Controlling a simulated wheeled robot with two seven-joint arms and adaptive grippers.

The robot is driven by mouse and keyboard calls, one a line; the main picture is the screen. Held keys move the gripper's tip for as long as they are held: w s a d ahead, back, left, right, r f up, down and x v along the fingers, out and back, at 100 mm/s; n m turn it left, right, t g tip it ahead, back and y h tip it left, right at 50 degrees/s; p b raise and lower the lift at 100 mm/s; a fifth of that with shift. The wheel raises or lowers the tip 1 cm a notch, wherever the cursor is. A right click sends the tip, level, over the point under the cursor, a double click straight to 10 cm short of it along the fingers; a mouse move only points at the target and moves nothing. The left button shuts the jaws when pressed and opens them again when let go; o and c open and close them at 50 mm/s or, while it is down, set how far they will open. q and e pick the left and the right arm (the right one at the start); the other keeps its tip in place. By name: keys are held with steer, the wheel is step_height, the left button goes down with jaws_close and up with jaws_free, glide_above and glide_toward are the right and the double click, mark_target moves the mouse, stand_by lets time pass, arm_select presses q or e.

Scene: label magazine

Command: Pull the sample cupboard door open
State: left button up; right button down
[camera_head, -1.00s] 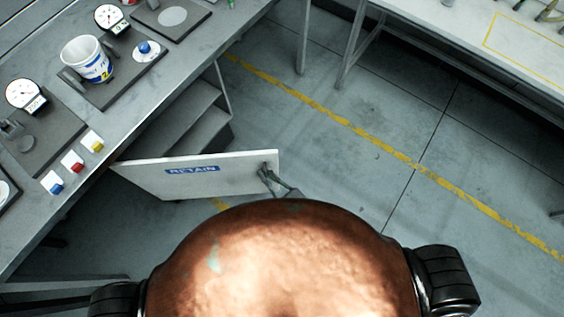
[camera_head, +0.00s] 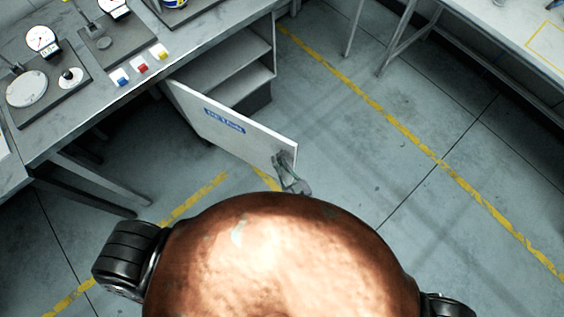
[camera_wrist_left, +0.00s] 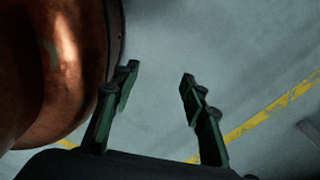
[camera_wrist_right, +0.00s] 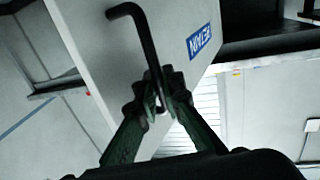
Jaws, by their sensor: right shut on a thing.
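The cupboard door (camera_head: 205,120), white with a blue RETAIN label, stands swung out from the cupboard (camera_head: 238,72), whose grey shelves show behind it. My right gripper (camera_head: 287,166) is at the door's free edge. In the right wrist view the door (camera_wrist_right: 120,55) fills the upper middle, and my right gripper (camera_wrist_right: 160,100) is shut on its dark bar handle (camera_wrist_right: 146,40). My left gripper (camera_wrist_left: 158,85) is open and empty above bare floor in the left wrist view; it does not show in the head view.
The bench (camera_head: 60,110) above the cupboard carries gauges, a white disc (camera_head: 27,88) and blue, red and yellow blocks (camera_head: 142,67). Another table (camera_head: 500,35) stands at the upper right. The floor (camera_head: 400,130) between is clear, with yellow lines.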

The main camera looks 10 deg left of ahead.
steer(key=c, duration=2.3)
jaws_free()
steer(key=shift+a, duration=0.2)
steer(key=shift+o, duration=1.1)
steer(key=shift+w+d, duration=0.1)
steer(key=shift+d, duration=0.05)
steer(key=v, duration=1.2)
steer(key=shift+f, duration=0.1)
steer(key=shift+c, duration=0.5)
